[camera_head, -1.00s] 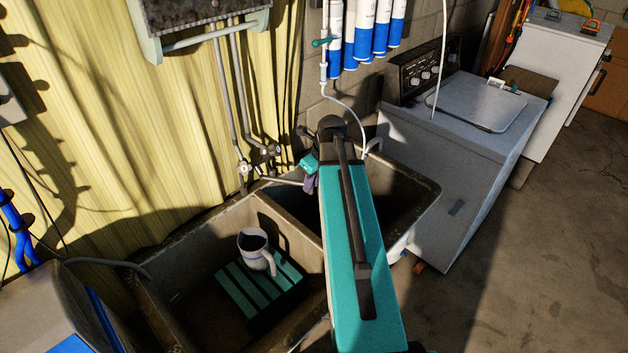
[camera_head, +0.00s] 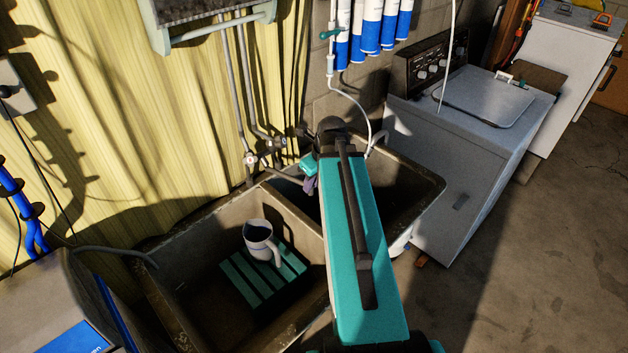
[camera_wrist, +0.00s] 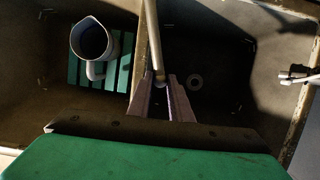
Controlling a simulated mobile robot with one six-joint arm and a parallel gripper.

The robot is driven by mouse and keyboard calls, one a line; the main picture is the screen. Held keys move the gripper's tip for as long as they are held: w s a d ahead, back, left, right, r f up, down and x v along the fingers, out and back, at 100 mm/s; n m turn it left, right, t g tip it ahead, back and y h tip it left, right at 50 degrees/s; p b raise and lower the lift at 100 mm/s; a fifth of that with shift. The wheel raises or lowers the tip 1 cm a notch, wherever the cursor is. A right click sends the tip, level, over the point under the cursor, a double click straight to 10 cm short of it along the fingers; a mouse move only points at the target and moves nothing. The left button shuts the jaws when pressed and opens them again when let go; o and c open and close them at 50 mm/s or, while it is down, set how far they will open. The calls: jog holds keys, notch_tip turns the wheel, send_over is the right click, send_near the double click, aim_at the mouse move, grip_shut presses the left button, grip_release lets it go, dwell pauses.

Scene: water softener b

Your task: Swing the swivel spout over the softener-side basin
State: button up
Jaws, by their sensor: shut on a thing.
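The swivel spout (camera_wrist: 152,40) is a slim pale pipe running down from the top of the wrist view. My gripper (camera_wrist: 163,84) is shut on its free end, just right of the divider (camera_wrist: 139,85), above the right basin's edge. In the head view my gripper (camera_head: 311,180) is partly hidden by my arm, and the spout's end is hard to make out. The left basin (camera_head: 190,230), on the side of the blue-labelled cabinet (camera_head: 50,300), holds a white jug (camera_head: 259,240) on a green slatted rack (camera_head: 240,283). The right basin (camera_head: 400,200) is partly covered by my arm.
Valves and pipes (camera_head: 262,150) stand against the wall behind the basins. A white washer (camera_head: 480,150) is right of the sink. A grey hose (camera_head: 115,249) reaches over the left basin's rim. A drain (camera_wrist: 195,82) shows in the right basin.

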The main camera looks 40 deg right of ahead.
jog(key=shift+s+a+f+b, duration=0.15)
jog(key=shift+b, duration=0.7)
jog(key=shift+s+a+b, duration=0.2)
jog(key=shift+a+b, duration=0.85)
jog(key=shift+b, duration=1.8)
jog(key=shift+c, duration=0.2)
jog(key=shift+a+b, duration=0.4)
jog(key=shift+b, duration=1.3)
jog(key=shift+a+b, duration=0.2)
jog(key=shift+b, duration=0.1)
jog(key=shift+a+b, duration=1.9)
jog(key=shift+b, duration=0.75)
jog(key=shift+o, duration=0.2)
jog(key=shift+s+a+b, duration=0.15)
jog(key=shift+a+b, duration=0.3)
jog(key=shift+b, duration=0.1)
